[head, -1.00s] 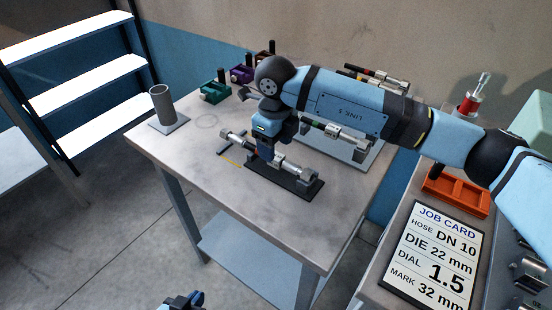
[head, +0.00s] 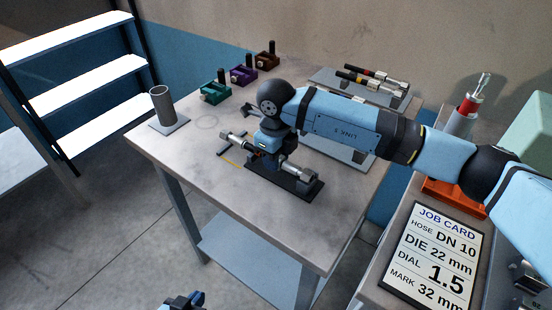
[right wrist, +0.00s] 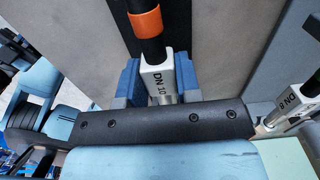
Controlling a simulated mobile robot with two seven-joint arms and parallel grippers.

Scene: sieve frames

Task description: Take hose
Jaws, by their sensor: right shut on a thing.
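A hose with silver end fittings (head: 306,176) lies along a black stand (head: 311,190) on the grey table. My right gripper (head: 271,150) points down over its middle, and my arm partly hides it. In the right wrist view, the blue fingers of my right gripper (right wrist: 160,82) are shut on a silver DN 10 fitting (right wrist: 157,77). Its black hose carries an orange band (right wrist: 146,23). Another fitting (right wrist: 290,101), marked what looks like DN 8, is apart at the right. My left gripper (head: 185,300) is at the bottom edge, mostly out of frame.
More hoses (head: 375,76) lie on a back rack. Teal (head: 214,93), purple (head: 243,76) and brown (head: 267,60) blocks stand at the back left. A grey tube (head: 162,103) stands near the left edge. A job card (head: 432,250) is at right. The front tabletop is clear.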

